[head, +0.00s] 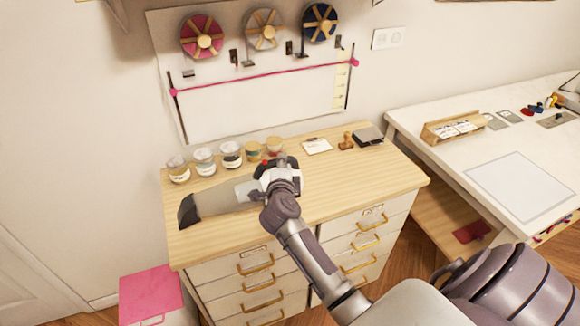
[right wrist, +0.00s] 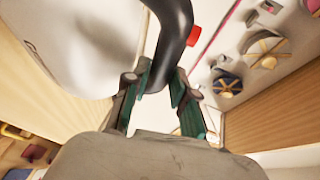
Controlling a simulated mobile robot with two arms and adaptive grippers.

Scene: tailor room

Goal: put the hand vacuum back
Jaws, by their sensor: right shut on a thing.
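The hand vacuum (head: 225,197) is over the left part of the wooden dresser top (head: 345,178), its dark nozzle pointing left. I cannot tell if it touches the top. My right gripper (head: 274,177) is at its right end, shut on it. In the right wrist view the gripper (right wrist: 158,88) has its fingers on both sides of the black curved handle (right wrist: 170,35). The vacuum's pale body fills the upper left there, and a red part shows beside the handle. My left gripper is not in view.
Several jars (head: 204,161) line the dresser's back left. A notepad (head: 317,146), a stamp (head: 346,141) and a dark pad (head: 369,136) stand farther right. Ribbon spools (head: 263,30) hang on the wall board. A white table (head: 520,150) is at right, a pink box (head: 150,292) lower left.

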